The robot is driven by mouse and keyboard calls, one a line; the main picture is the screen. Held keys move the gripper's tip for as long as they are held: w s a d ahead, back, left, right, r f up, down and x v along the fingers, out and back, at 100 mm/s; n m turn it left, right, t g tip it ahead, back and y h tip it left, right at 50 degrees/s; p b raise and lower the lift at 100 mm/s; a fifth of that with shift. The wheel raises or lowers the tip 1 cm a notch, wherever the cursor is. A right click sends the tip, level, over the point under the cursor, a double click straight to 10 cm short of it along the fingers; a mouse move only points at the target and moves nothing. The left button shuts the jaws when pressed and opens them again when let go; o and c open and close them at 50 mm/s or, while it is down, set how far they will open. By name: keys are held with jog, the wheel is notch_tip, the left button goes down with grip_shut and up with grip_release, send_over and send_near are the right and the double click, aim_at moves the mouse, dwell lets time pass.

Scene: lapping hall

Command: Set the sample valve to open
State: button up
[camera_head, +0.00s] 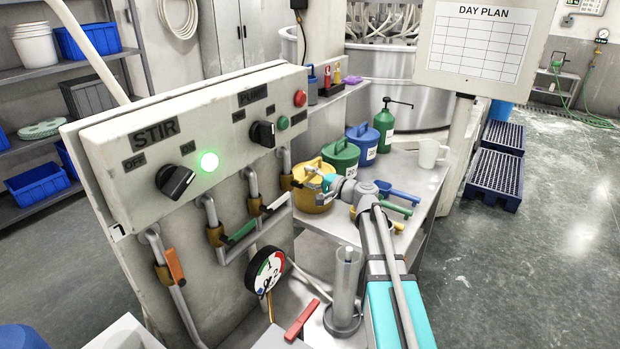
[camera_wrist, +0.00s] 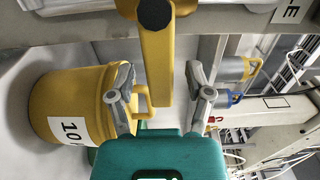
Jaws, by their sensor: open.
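A yellow valve lever (camera_head: 312,171) juts from a brass valve (camera_head: 287,183) at the right end of the pipe panel. In the wrist view the yellow lever (camera_wrist: 157,65) hangs from a dark round pivot (camera_wrist: 155,13). A partly cut-off label (camera_wrist: 289,12) ending in "E" shows near it; I cannot read the whole name. My gripper (camera_head: 322,183) is at this lever. In the wrist view my gripper (camera_wrist: 160,78) is open, with one finger on each side of the lever and visible gaps between.
A yellow pail (camera_wrist: 42,108) stands close beside the fingers. Orange (camera_head: 175,264), green (camera_head: 242,231) and white (camera_head: 277,203) levers sit on neighbouring pipes. A gauge (camera_head: 267,272) and a red lever (camera_head: 302,320) are lower down. Green (camera_head: 341,160) and blue (camera_head: 362,144) pails stand behind.

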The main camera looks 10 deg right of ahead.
grip_shut()
